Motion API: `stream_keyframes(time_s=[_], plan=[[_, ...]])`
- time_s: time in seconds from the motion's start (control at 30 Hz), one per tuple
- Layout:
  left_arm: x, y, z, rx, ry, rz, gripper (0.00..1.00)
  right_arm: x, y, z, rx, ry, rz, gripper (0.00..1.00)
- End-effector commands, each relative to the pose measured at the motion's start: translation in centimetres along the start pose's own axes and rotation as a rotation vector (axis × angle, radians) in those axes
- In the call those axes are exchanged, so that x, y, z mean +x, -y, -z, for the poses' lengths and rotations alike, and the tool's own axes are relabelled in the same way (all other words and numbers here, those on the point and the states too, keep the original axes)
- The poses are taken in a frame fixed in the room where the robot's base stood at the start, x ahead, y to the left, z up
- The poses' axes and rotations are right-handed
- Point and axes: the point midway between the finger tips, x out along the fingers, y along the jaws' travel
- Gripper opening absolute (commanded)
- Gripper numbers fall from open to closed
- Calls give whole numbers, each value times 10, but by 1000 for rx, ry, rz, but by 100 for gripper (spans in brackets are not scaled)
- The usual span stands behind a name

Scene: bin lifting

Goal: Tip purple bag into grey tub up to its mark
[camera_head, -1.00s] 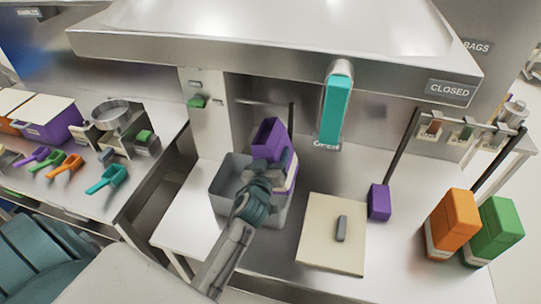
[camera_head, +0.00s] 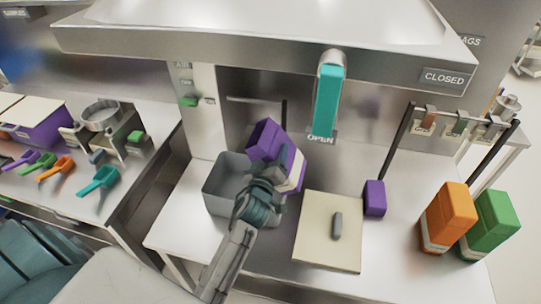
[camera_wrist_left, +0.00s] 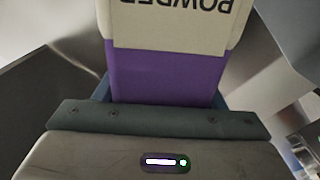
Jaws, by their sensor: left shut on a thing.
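The purple bag (camera_head: 264,139) is held at the back right of the grey tub (camera_head: 226,186), tilted with its top leaning left toward the tub. Its pale label also shows. My left gripper (camera_head: 266,188) is shut on the bag, above the tub's right side, and hides part of both. In the left wrist view the purple bag (camera_wrist_left: 165,75) fills the space ahead of the gripper, its label reading POWDER upside down. The tub's mark and contents cannot be made out. My right gripper is not in view.
A pale board (camera_head: 325,245) with a small grey tool (camera_head: 337,226) lies right of the tub. A small purple block (camera_head: 374,198) stands beside it. An orange bag (camera_head: 448,215) and a green bag (camera_head: 492,225) stand far right. A teal handle (camera_head: 328,100) hangs from the hood above.

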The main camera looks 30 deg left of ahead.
Motion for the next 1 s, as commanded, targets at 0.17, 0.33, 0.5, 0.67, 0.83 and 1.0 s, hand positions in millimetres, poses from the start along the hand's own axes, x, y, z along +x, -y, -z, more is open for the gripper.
stream_keyframes(time_s=[0.17, 0.33, 0.5, 0.67, 0.83, 1.0], plan=[[0, -3, -2, -52, -4, -4, 32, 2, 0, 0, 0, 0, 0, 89], [0, -3, -5, -97, -4, -4, 32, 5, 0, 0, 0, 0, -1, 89], [0, -3, -8, -141, -4, -4, 32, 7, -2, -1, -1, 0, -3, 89], [0, -3, -11, -183, -4, -4, 32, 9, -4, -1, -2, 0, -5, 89], [0, -3, -15, -226, -4, -4, 32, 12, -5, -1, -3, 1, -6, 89], [0, -2, -18, -265, -4, -4, 32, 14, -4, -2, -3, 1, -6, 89]])
